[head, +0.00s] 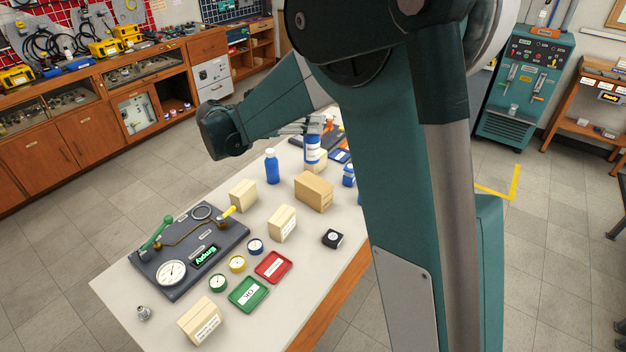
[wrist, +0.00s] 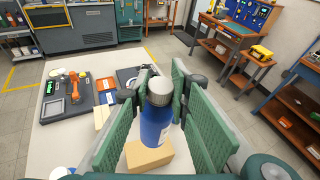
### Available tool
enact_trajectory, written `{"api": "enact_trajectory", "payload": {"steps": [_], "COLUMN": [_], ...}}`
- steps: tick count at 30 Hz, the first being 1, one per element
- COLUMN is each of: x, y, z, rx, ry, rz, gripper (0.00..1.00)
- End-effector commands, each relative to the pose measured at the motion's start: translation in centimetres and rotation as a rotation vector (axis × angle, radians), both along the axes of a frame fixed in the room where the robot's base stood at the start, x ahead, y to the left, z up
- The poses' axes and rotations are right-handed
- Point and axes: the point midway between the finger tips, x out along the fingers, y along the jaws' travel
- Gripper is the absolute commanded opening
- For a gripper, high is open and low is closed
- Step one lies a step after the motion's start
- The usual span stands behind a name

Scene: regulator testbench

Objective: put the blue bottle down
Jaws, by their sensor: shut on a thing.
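A blue bottle with a grey cap and white label (head: 313,148) is held upright in my gripper (head: 308,129), over the far part of the table. A tan box (wrist: 148,156) shows below and behind the bottle's base there. I cannot tell how high the base is above the table. Another blue bottle (head: 272,167) stands on the table to the left, and a small blue container (head: 349,176) to the right.
Bare tabletop lies around the black block. My arm covers the table's right side.

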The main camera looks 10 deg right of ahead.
Motion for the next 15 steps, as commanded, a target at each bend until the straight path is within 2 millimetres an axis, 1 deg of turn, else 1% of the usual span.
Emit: {"api": "enact_trajectory", "payload": {"steps": [1,4,15], "x": [0.33,0.64,0.7], "y": [-0.37,-0.67,-0.7], "z": [0.13,0.17,0.09], "rx": [-0.001,-0.001,-0.001], "ry": [0.0,0.002,0.002], "rz": [-0.005,-0.01,-0.01], "gripper": [0.0,0.0,0.0]}}
